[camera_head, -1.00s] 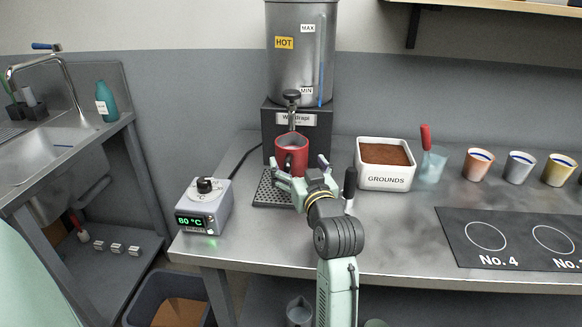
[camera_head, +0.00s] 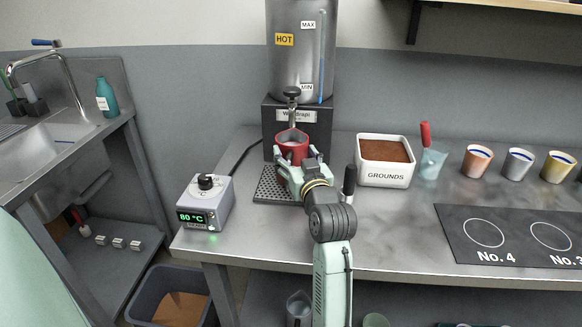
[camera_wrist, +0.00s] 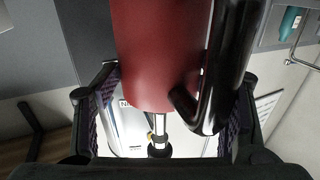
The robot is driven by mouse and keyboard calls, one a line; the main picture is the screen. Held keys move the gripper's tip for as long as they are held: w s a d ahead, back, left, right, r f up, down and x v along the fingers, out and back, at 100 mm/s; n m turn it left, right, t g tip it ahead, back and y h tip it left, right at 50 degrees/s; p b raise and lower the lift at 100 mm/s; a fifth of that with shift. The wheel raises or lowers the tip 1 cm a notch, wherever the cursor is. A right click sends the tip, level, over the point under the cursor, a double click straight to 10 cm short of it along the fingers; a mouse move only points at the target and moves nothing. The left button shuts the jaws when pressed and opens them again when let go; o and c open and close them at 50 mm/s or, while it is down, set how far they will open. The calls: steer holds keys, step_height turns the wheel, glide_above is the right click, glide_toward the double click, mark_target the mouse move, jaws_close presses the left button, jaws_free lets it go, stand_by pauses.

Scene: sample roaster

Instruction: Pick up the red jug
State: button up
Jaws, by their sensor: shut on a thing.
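The red jug (camera_head: 291,141) is under the tap of the hot-water urn in the head view. It is upright, just above or on the black drip tray (camera_head: 268,187); I cannot tell which. My gripper (camera_head: 293,163) is at the jug's near side, with its fingers on either side. In the wrist view the red jug body (camera_wrist: 160,50) and its black handle (camera_wrist: 228,65) fill the middle, between the two fingers of my gripper (camera_wrist: 165,90). The gripper is shut on the jug. My gripper hides the jug's lower part in the head view.
The urn (camera_head: 300,50) stands behind the jug, its tap (camera_head: 292,112) close above. A temperature controller (camera_head: 204,203) is at left. A white grounds box (camera_head: 385,176), a dark upright handle (camera_head: 349,182) and several cups are at right. The counter front is clear.

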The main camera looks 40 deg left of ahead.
steer(key=c, duration=1.1)
steer(key=shift+r, duration=0.1)
steer(key=shift+r, duration=0.15)
steer(key=shift+r+b, duration=0.3)
steer(key=shift+r, duration=0.35)
steer(key=shift+v, duration=0.8)
steer(key=b+v, duration=0.2)
steer(key=v, duration=0.2)
steer(key=b+v, duration=0.1)
steer(key=v, duration=0.2)
steer(key=b+v, duration=0.2)
steer(key=v, duration=0.2)
steer(key=shift+s+d+f+b, duration=0.15)
steer(key=shift+d+f+b, duration=0.1)
steer(key=shift+f+b, duration=0.05)
steer(key=shift+d+b, duration=0.1)
steer(key=shift+b, duration=0.35)
